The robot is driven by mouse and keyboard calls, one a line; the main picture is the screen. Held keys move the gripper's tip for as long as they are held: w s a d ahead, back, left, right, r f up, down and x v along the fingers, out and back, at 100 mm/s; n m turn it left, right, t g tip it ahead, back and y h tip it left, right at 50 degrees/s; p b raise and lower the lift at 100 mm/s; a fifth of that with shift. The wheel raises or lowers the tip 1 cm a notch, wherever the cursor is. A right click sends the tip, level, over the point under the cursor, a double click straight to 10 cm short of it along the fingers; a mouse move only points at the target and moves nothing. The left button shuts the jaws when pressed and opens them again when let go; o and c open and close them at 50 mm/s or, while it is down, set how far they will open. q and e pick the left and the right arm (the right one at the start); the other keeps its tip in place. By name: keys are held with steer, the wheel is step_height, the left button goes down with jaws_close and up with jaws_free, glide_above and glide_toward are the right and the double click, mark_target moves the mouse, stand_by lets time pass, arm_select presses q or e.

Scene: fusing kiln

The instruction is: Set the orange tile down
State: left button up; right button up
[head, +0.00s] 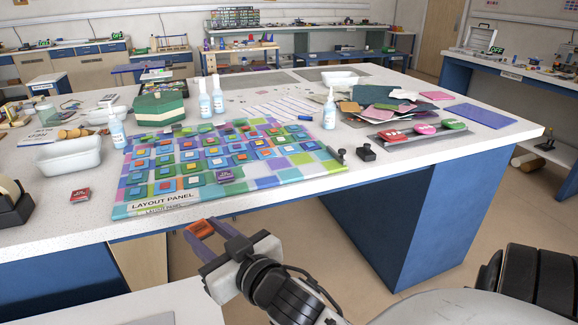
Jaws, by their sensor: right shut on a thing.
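My right gripper (204,238) is at the lower middle of the head view, in front of the near table edge. It is shut on a small orange tile (199,229), held between its purple-grey fingertips. The layout panel (322,168) lies on the white bench just beyond, a colourful grid with several small tiles on it. In the picture the held tile shows below the panel's near edge and its label, apart from it. My left gripper is not in view.
Glue bottles (117,128) stand around the panel. The bench's right front is clear.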

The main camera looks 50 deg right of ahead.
steer(key=w+d+r+m+h, duration=0.25)
steer(key=w+d, duration=0.45)
steer(key=d, duration=0.5)
step_height(320, 180, up, 5)
steer(key=m+g+h, duration=0.2)
steer(key=h, duration=0.2)
glide_above(259, 178)
step_height(259, 178, down, 9)
steer(key=shift+f+b, duration=0.2)
steer(key=shift+b, duration=0.6)
steer(key=o, duration=1.1)
steer(key=shift+f, duration=0.1)
steer(key=shift+c, duration=0.2)
